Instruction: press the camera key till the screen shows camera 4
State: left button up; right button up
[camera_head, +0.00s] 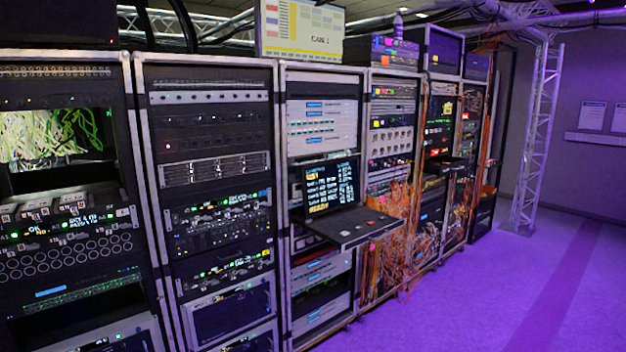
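A monitor (331,186) stands open in the middle rack, with lines of pale and yellow text; the bottom line seems to read READY. Below it a dark pull-out shelf (352,228) juts out and carries a few small keys (371,222), one red; their labels are too small to read. A bright screen (301,30) on top of the racks shows coloured blocks at left and dark lettering that looks like "CAM 1", though it is blurred. I cannot tell which key is the camera key. Neither of my grippers is in view.
Tall equipment racks (212,110) stand in a row from the left to the middle. Orange cables (392,232) hang in a tangle right of the shelf. A white truss post (540,130) stands at the right. The purple floor (480,300) in front is clear.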

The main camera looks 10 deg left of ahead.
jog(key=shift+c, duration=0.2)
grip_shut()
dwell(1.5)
